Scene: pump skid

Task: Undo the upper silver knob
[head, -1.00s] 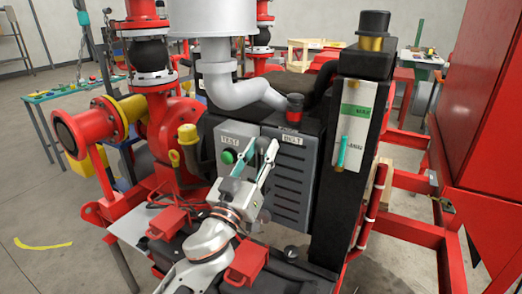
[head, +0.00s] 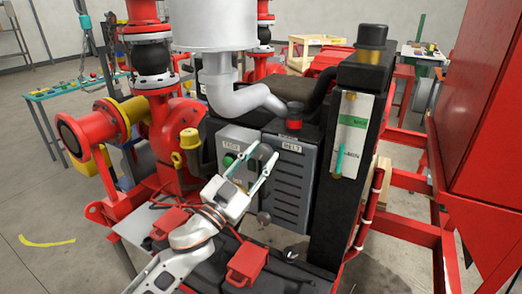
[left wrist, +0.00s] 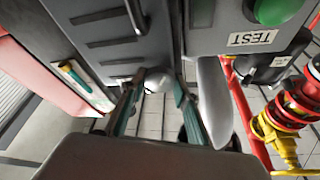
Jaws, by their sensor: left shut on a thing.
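My left gripper (head: 263,155) reaches up from the lower left to the front of the grey cabinet, at the seam between the TEST panel (head: 234,140) and the BELT door (head: 291,170). Its two fingers are closed about the upper silver knob, which the fingers mostly hide in the head view. In the left wrist view the knob (left wrist: 157,80) shows as a round silver end between the fingertips. A second, lower knob (head: 263,217) sits below, clear of the fingers. My right gripper is not in view.
A green button (head: 228,160) is left of the fingers. A black column (head: 330,215) is at the right; red pump pipes (head: 95,135) are at the left.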

